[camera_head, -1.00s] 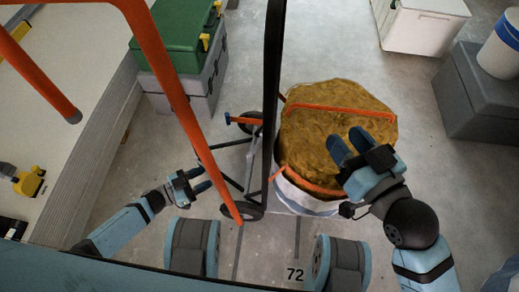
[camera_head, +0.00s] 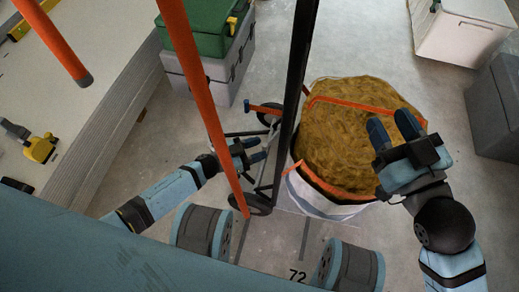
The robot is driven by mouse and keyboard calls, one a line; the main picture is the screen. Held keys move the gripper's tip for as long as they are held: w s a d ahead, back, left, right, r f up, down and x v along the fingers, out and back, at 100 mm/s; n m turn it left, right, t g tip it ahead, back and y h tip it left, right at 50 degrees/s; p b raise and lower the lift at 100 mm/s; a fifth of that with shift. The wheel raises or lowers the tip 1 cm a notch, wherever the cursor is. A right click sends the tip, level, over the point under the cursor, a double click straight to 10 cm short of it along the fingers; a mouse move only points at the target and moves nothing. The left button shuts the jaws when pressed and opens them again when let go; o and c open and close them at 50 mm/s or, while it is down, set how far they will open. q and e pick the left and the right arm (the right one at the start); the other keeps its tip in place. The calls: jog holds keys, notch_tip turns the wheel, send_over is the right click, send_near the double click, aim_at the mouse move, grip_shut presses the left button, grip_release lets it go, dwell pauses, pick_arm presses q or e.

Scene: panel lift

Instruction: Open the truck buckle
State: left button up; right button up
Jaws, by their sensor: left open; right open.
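A black upright post (camera_head: 299,75) and a wheeled base with dark wheels (camera_head: 258,204) stand in the middle of the head view. I cannot make out a buckle. My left gripper (camera_head: 260,150) is open and appears empty, low beside the wheeled base and left of the post. A slanted orange pole (camera_head: 198,90) crosses in front of its arm. My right gripper (camera_head: 394,129) is open and appears empty, over the right side of a white bag (camera_head: 325,208) of brown fill.
An orange strap (camera_head: 350,103) lies across the fill. Green and grey cases (camera_head: 205,75) stand behind left, a white box (camera_head: 455,38) and grey box (camera_head: 500,105) at right. A pale panel stack (camera_head: 65,95) with a yellow tool (camera_head: 40,148) is at left. Bare floor lies between.

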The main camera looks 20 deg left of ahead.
pick_arm(q)
jog(key=shift+w+d, duration=0.25)
jog(key=shift+d, duration=0.15)
jog(key=shift+c, duration=0.2)
grip_shut()
jog(key=shift+a, duration=0.1)
